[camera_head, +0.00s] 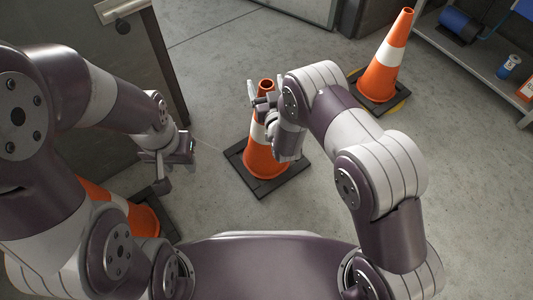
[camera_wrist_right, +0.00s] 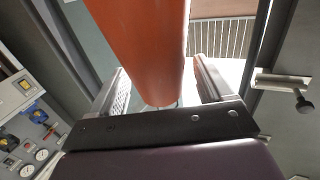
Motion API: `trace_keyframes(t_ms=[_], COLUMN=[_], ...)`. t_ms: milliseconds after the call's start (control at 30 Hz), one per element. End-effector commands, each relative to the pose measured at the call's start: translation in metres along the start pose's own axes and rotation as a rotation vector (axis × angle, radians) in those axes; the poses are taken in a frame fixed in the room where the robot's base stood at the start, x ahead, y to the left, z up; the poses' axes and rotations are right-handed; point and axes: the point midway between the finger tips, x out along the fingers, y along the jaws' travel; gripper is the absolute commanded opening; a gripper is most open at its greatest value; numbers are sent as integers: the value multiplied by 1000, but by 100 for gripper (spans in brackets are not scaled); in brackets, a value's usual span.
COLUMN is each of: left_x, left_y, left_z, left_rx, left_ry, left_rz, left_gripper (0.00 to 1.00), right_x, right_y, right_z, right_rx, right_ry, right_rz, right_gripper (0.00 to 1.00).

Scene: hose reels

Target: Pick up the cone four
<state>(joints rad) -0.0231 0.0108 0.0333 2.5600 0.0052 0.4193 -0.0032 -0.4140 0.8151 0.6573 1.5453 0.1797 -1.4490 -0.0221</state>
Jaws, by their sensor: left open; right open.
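An orange cone with a white band (camera_head: 264,160) stands upright on a dark square base in the middle of the head view. My right gripper (camera_head: 262,102) is at its upper part, open, and hides some of the band. In the right wrist view the orange cone (camera_wrist_right: 145,45) passes between the two spread fingers of the right gripper (camera_wrist_right: 165,88); firm contact cannot be told. A second cone (camera_head: 390,62) stands upright at the back right. A third (camera_head: 144,219) is at lower left, mostly hidden by my left arm. No number shows on any cone. My left gripper (camera_head: 176,168) is open and empty.
A grey shelf (camera_head: 470,60) at the right edge holds a blue cylinder (camera_head: 459,25) and a small blue container (camera_head: 509,67). A dark cabinet or door with a handle (camera_head: 122,10) stands at left. Grey concrete floor (camera_head: 330,215) is clear around the middle cone.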

Motion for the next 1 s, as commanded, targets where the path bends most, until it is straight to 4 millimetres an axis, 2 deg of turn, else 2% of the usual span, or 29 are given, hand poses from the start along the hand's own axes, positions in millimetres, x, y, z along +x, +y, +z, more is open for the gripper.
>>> trace_keyframes(t_ms=[33, 200, 267, 300, 667, 1000], left_x=[0, 0, 0, 0, -2, -23], left_y=[0, 0, 0, 0, 0, 0], left_z=[0, 0, 0, 0, 0, -3], left_rx=[0, 0, 0, 0, 0, 0], left_ry=[0, 0, 0, 0, 0, 0], left_rz=[0, 0, 0, 0, 0, 0], left_gripper=[43, 43, 43, 43, 43, 43], right_x=[0, 0, 0, 0, 1, 1], right_y=[0, 0, 0, 0, 0, 0], right_z=[0, 0, 0, 0, -6, -34], right_rx=[0, 0, 0, 0, 1, 1], right_ry=[0, 0, 0, 0, 8, 8], right_rz=[0, 0, 0, 0, 0, 0], right_gripper=[80, 25, 5, 0, 0, 0])
